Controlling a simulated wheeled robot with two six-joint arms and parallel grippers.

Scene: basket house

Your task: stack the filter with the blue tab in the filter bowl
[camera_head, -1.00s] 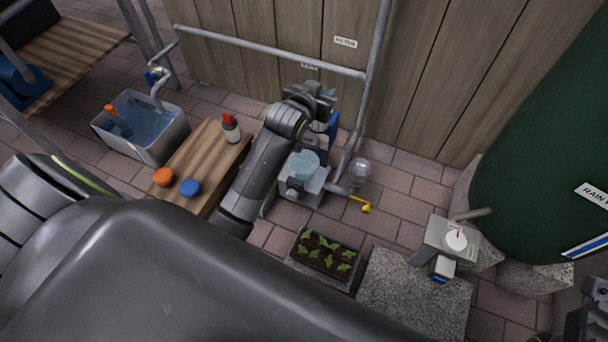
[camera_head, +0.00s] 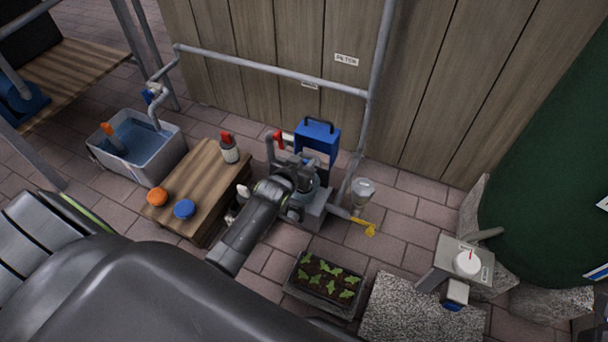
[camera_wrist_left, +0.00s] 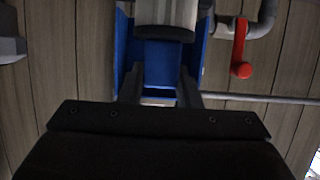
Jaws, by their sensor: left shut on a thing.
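My left gripper (camera_head: 303,180) is low over the grey stand at the wall, at the pale blue clear bowl (camera_head: 318,194), which it largely covers. I take this for the filter bowl. In the left wrist view my left gripper (camera_wrist_left: 159,94) has its two dark fingers apart, with a blue part (camera_wrist_left: 160,88) between them. It seems to be the tab of the filter that they are shut on; the filter's body is hidden. I cannot tell whether the filter touches the bowl. My right gripper is not in view.
A blue frame with a handle (camera_head: 318,131) stands right behind the bowl, with a red lever (camera_head: 278,139) beside it. A wooden table (camera_head: 208,180) holds orange and blue round pieces and a bottle. A yellow-handled tap (camera_head: 369,229) and a plant tray (camera_head: 325,282) are nearby.

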